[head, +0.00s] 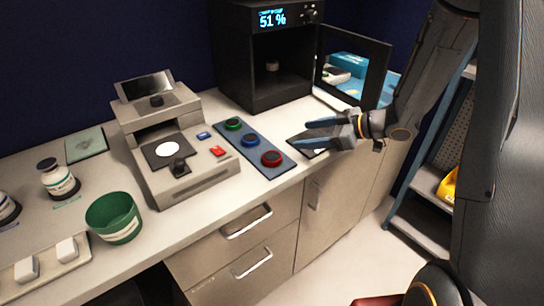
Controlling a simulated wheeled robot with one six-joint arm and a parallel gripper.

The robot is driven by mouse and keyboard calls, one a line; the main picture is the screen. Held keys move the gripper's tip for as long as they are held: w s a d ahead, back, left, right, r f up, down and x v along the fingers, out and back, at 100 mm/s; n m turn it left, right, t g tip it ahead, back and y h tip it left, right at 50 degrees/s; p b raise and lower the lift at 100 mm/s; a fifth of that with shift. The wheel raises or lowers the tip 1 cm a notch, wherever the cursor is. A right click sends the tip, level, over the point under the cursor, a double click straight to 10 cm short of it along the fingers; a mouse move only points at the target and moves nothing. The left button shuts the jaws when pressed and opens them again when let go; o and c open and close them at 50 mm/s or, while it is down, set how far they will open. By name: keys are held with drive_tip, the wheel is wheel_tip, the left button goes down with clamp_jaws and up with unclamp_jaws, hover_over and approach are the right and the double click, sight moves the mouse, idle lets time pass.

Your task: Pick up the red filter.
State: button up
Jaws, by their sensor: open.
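The red filter (271,158) is a round ring with a dark centre. It lies at the near end of a blue-grey strip (284,171) on the counter. A blue filter (250,140) and a green filter (233,124) lie in line behind it on the same strip. My gripper (305,134) is open and empty, with its blue-tipped fingers pointing left. In the picture it is to the right of the red filter and a little higher, apart from it. Its height over the counter is hard to tell.
A grey instrument (190,178) stands left of the strip. A black cabinet (246,65) with its door open (355,65) stands behind. A green cup (114,217) and a bottle (58,180) are at left. A dark flat item (311,152) lies under my gripper.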

sight(271, 156)
drive_tip(key=s+n+g+y, duration=0.1)
drive_tip(key=s, duration=0.1)
drive_tip(key=s+a+n+g+y, duration=0.1)
drive_tip(key=s, duration=0.1)
drive_tip(key=s+g+y, duration=0.2)
drive_tip(key=shift+s+a+f+n, duration=0.2)
drive_tip(key=shift+s+a+n, duration=0.05)
drive_tip(key=shift+n, duration=0.15)
drive_tip(key=shift+s+a+f, duration=0.1)
drive_tip(key=shift+a, duration=0.25)
drive_tip(key=p+x, duration=0.1)
drive_tip(key=x, duration=0.2)
drive_tip(key=p+x, duration=0.2)
drive_tip(key=x, duration=0.1)
drive_tip(key=shift+s+a, duration=0.1)
drive_tip(key=shift+s, duration=0.1)
drive_tip(key=shift+w+a+f, duration=0.1)
drive_tip(key=shift+a+f, duration=0.1)
drive_tip(key=shift+a, duration=0.15)
drive_tip(key=c, duration=1.1)
drive_tip(key=shift+r, duration=0.1)
drive_tip(key=shift+c, duration=0.2)
